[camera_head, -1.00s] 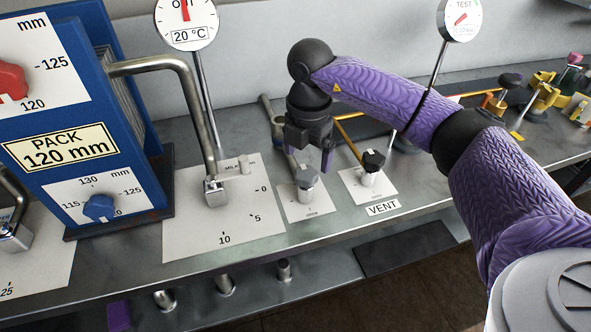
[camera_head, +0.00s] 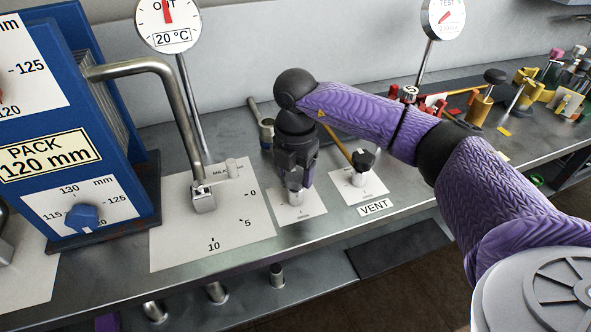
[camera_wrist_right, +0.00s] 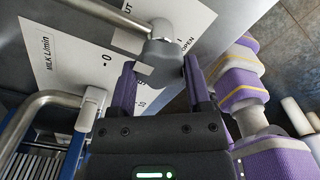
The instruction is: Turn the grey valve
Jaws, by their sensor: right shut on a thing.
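The grey valve (camera_head: 295,197) stands on a small white card on the steel bench, left of the VENT valve. My right gripper (camera_head: 300,182) points down over it and is shut on its handle, hiding most of the handle. In the right wrist view, the round grey valve body (camera_wrist_right: 172,48) shows at the tips of the purple fingers (camera_wrist_right: 160,78), with part of the word OPEN on the card beside it. My left gripper is not in view.
A black-knobbed valve (camera_head: 361,166) labelled VENT stands close on the right. On the left are a bent steel pipe (camera_head: 172,85) over a flow scale card (camera_head: 215,235) and the blue pack (camera_head: 85,120). Coloured fittings lie at the back right.

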